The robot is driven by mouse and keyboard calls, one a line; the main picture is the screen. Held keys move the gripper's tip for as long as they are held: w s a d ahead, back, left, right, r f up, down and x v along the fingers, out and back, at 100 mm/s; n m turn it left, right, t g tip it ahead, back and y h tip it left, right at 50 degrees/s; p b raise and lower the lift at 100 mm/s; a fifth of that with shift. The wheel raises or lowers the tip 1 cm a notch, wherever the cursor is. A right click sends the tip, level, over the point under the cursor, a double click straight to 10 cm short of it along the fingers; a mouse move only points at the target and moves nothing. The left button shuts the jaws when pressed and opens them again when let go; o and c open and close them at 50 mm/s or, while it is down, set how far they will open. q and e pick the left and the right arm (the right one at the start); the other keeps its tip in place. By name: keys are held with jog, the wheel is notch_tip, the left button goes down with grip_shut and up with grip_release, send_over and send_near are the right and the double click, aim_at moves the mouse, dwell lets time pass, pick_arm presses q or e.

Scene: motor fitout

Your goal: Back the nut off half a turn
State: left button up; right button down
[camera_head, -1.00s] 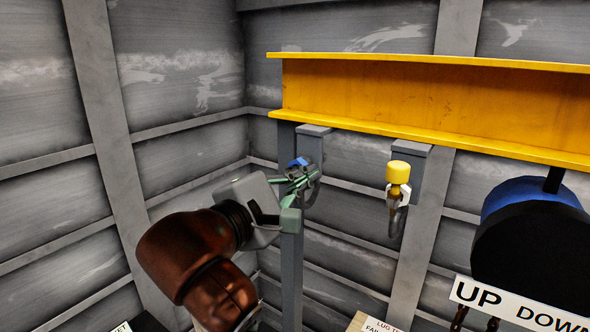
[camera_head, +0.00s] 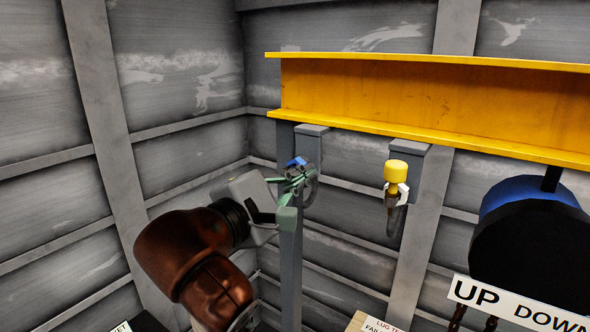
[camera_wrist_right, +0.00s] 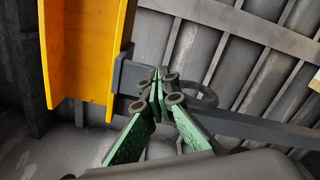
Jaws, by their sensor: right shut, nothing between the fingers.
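My right gripper (camera_head: 298,182) has green fingers and is at the left grey bracket under the yellow beam. In the right wrist view the fingertips (camera_wrist_right: 158,82) are together with nothing seen between them. A dark grey ring-shaped fitting (camera_wrist_right: 206,97) is just behind and beside the fingers. A small blue part (camera_head: 296,162) shows just above the fingers in the head view; I cannot tell whether it is the nut. A similar fitting (camera_head: 396,208) with a yellow cap (camera_head: 396,171) hangs at the right bracket. No nut can be clearly made out. My left gripper is not in view.
The yellow beam (camera_head: 430,100) runs above both brackets (camera_head: 312,132). A blue and black drum (camera_head: 530,235) hangs at the right, with an UP/DOWN sign (camera_head: 520,308) below it. A grey post (camera_head: 290,260) stands beside my gripper. Open air lies between the brackets.

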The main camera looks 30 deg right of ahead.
jog(key=shift+w+a+r, duration=0.1)
jog(key=shift+w+r, duration=0.1)
jog(key=shift+r, duration=0.1)
jog(key=shift+w+a+r, duration=0.1)
jog(key=shift+w+r, duration=0.1)
jog(key=shift+r, duration=0.25)
jog(key=shift+w+a+r+p, duration=0.15)
jog(key=shift+w+r+p, duration=0.15)
jog(key=shift+r+p, duration=0.1)
dwell(0.4)
jog(key=shift+r, duration=0.3)
jog(key=shift+s, duration=0.1)
send_near(296, 159)
jog(key=shift+s+d+r, duration=0.7)
jog(key=shift+s+d, duration=0.1)
jog(key=shift+d, duration=0.2)
jog(key=shift+d, duration=0.1)
